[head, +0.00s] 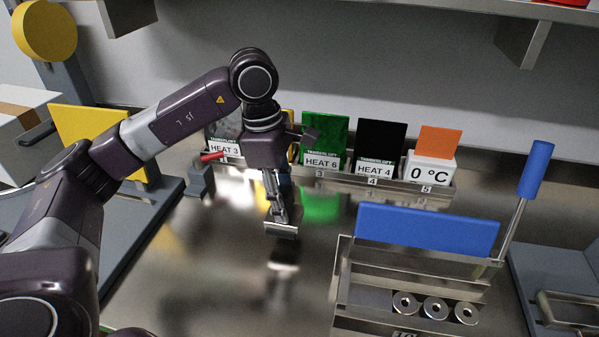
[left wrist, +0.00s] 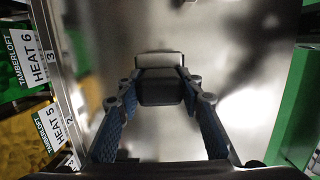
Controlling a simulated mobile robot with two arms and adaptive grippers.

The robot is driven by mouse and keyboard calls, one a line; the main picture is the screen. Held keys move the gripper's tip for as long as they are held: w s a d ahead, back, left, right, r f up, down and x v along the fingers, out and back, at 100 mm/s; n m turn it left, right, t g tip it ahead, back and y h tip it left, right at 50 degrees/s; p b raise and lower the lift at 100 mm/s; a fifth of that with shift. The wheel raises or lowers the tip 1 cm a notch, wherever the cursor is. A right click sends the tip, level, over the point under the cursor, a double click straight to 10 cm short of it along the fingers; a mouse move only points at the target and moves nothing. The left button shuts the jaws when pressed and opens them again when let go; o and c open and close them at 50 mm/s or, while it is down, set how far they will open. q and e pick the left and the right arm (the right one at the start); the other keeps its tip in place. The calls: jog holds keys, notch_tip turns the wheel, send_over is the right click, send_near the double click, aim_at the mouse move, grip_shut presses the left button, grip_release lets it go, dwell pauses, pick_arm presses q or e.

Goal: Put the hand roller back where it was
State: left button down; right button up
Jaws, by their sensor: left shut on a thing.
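My left gripper (head: 277,207) points down over the steel worktop, in front of the row of packets. It is shut on what looks like the hand roller, whose pale metal end (head: 281,230) shows below the fingers in the head view. In the left wrist view the blue-padded fingers (left wrist: 160,92) close on both sides of its dark body, with a pale bar (left wrist: 159,60) across the far end. The roller seems held above the worktop; the exact gap is hard to tell. My right gripper is not in view.
A metal rack holds packets marked HEAT 3, HEAT 6 (head: 325,140) and HEAT 4 (head: 380,148), and a 0 °C block (head: 432,172). A red lever (head: 212,156) is left of my gripper. Steel surface is clear around the gripper.

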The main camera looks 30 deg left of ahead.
pick_arm(q)
jog(key=w+a+f, duration=0.1)
jog(key=w, duration=0.3)
jog(key=w+a+f, duration=0.1)
jog(key=w, duration=0.3)
jog(key=w+a+f, duration=0.1)
jog(key=w, duration=0.3)
jog(key=shift+f+b, duration=0.15)
jog(key=shift+b, duration=0.2)
jog(key=shift+f, duration=0.25)
jog(key=shift+r, duration=0.1)
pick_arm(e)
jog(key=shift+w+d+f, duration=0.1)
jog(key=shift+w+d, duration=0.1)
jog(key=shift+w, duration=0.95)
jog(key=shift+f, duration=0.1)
